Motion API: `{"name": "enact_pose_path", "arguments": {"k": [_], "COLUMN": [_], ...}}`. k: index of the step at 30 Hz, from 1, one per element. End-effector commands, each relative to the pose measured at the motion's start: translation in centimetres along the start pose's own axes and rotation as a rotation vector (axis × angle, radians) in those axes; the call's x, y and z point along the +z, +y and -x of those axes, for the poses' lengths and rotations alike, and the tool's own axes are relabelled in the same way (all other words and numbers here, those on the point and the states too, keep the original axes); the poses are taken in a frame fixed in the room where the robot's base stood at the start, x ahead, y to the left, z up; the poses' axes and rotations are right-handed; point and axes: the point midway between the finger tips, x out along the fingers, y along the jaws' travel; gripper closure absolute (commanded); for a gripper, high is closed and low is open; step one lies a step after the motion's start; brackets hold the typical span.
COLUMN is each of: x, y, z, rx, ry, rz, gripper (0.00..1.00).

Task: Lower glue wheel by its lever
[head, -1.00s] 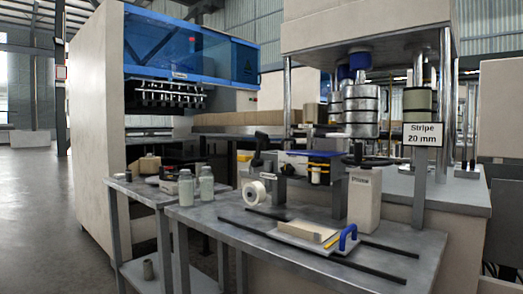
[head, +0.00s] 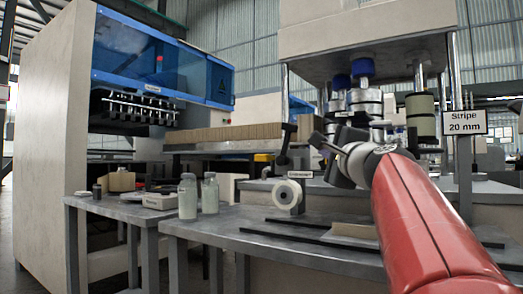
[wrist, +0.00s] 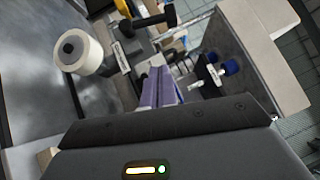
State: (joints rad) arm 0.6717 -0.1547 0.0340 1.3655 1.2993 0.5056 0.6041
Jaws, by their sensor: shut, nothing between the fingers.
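A black upright lever (head: 285,145) with a dark grip stands behind the white roll (head: 287,195) at mid-bench. The white roll shows upper left in the wrist view (wrist: 82,51). I cannot tell which part is the glue wheel.
Two bottles (head: 188,196) stand on the bench front left. Stacked metal rollers (head: 365,105) with blue tops hang behind my gripper. A "Stripe 20 mm" sign (head: 465,122) is at right. Dark rails (head: 290,238) cross the bench.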

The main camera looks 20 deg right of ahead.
Motion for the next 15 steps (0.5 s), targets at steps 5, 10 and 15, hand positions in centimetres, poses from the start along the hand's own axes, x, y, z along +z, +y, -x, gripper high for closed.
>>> {"name": "enact_pose_path", "arguments": {"k": [5,10,15], "x": [0.1,0.1,0.1], "y": [-0.1,-0.1,-0.1], "z": [0.0,-0.2,-2.2], "rx": [-0.001,0.001,0.004], "ry": [-0.001,-0.001,-0.002], "rz": [0.000,0.002,0.002], "gripper": [1.00,1.00,1.00]}}
